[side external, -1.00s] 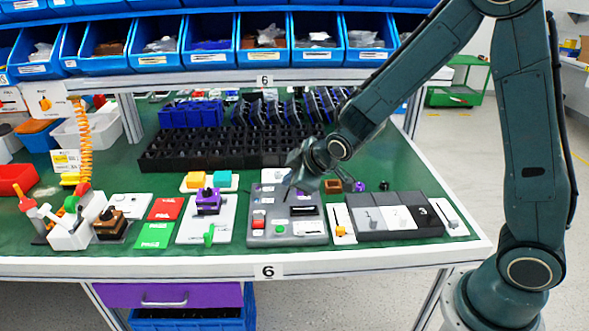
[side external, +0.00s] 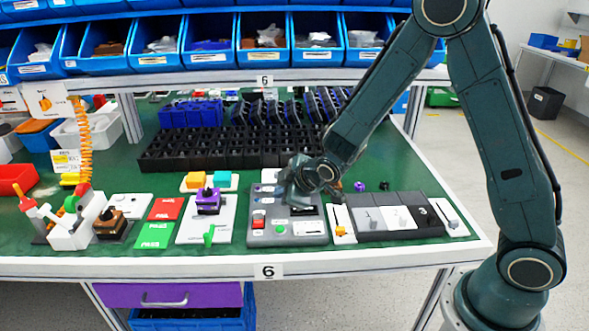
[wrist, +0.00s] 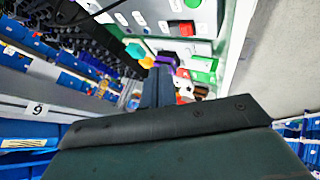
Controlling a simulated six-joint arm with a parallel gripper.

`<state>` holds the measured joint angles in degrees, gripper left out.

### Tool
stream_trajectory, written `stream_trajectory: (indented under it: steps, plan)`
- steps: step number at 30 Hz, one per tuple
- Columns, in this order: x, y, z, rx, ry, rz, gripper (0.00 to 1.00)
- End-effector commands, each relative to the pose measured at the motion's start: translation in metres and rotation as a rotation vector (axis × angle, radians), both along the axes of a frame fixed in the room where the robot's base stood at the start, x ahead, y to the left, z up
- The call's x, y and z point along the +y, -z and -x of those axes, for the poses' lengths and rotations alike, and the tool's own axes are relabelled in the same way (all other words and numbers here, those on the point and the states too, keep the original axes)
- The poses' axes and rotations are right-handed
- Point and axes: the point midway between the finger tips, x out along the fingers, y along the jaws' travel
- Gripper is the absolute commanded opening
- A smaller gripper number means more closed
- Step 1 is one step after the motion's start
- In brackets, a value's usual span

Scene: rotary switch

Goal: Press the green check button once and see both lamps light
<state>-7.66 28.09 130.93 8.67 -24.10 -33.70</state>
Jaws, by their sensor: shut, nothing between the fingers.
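The grey panel (side external: 300,241) lies near the front edge of the bench. Its round green button (side external: 280,229) is near the panel's front, right of a red switch (side external: 258,224). My gripper (side external: 291,203) is shut and empty, over the panel's rear half and behind the green button, apart from it. In the wrist view my gripper's fingers (wrist: 157,88) are together; the red switch (wrist: 186,29) shows beyond them, and the green button (wrist: 193,3) is at the top edge. My gripper hides part of the panel's back. I cannot make out whether any lamp is lit.
A purple switch on a white plate (side external: 186,232) stands left of the panel, with red and green cards (side external: 153,236) beyond it. A numbered dark block (side external: 371,234) is close on the right. Black trays (side external: 200,154) and blue bins (side external: 210,58) are behind.

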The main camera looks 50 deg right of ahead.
Motion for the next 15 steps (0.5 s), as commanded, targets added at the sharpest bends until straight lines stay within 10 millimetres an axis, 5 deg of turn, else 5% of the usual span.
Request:
stream_trajectory:
  steps: [15]
  plan:
    - [0.000,0.039,0.001,0.005,0.000,0.001,0.00]
